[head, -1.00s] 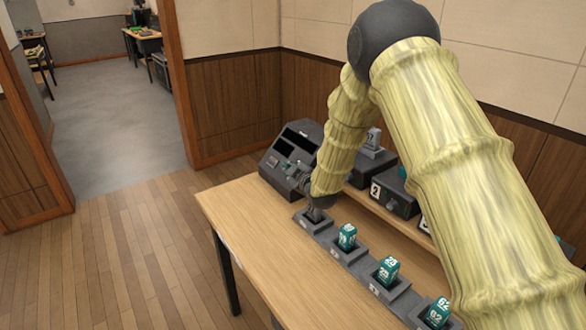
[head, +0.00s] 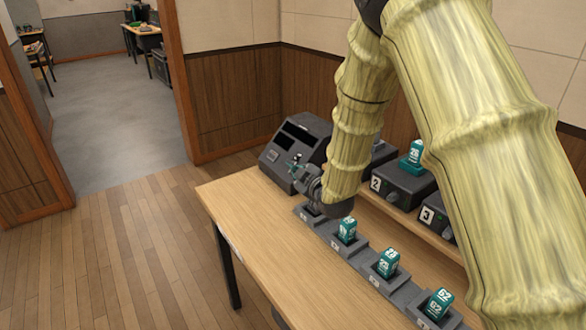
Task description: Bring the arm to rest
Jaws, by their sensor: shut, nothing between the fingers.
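My arm reaches in from the upper right and bends down over the wooden table (head: 262,235). My gripper (head: 297,165) is at the lower end of the arm, in front of the dark sloped console (head: 290,145). It points toward the upper left, and its fingers are shut with nothing visible between them. It is small in view, so I cannot tell how far it is from the console.
Teal numbered blocks (head: 347,230) (head: 388,263) (head: 438,305) sit in a row of grey holders. Another teal block (head: 415,152) stands on the black box marked 2 (head: 402,187). My arm hides part of the back row. The left floor (head: 130,260) is clear.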

